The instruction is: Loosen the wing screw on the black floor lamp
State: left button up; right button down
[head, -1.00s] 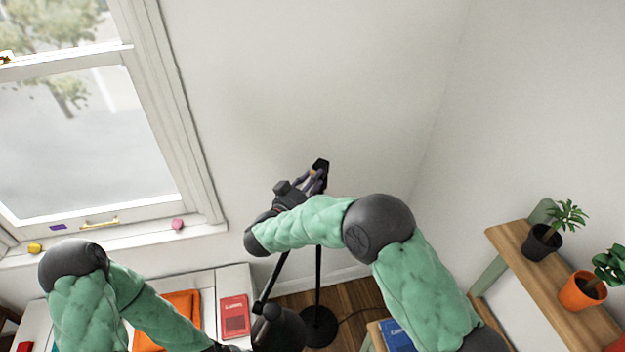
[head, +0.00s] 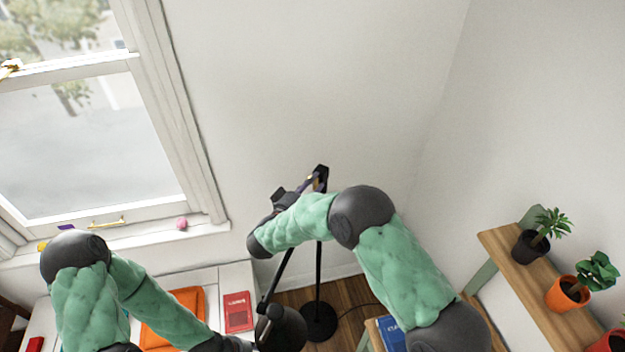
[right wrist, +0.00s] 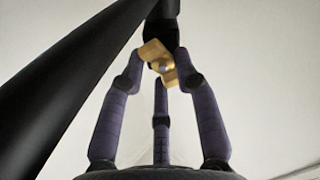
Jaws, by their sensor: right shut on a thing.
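The black floor lamp stands by the wall corner in the head view, with a thin upright pole (head: 319,275), a round base (head: 319,321) and a dark shade (head: 283,328) low on a slanting arm. The wing screw is a small gold piece at the black joint near the pole's top; it shows clearly in the right wrist view (right wrist: 154,52). My right gripper (head: 315,183) is at that joint, its purple fingers (right wrist: 161,80) shut on the wing screw. My left forearm runs to the bottom edge of the head view; its fingers do not show.
A white table with a red book (head: 238,312) and orange cloth (head: 178,318) is at lower left. A wooden shelf (head: 508,248) with potted plants is on the right. A blue book (head: 391,335) lies below my right arm. The lamp's slanting arm (right wrist: 70,85) passes close beside my right fingers.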

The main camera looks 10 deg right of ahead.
jog(key=shift+r+n+p, duration=0.1)
jog(key=shift+n+p, duration=0.3)
jog(key=shift+n, duration=0.3)
jog(key=c, duration=0.9)
grip_release()
jog(key=shift+a, duration=0.1)
jog(key=v, duration=1.2)
jog(key=shift+w, duration=0.1)
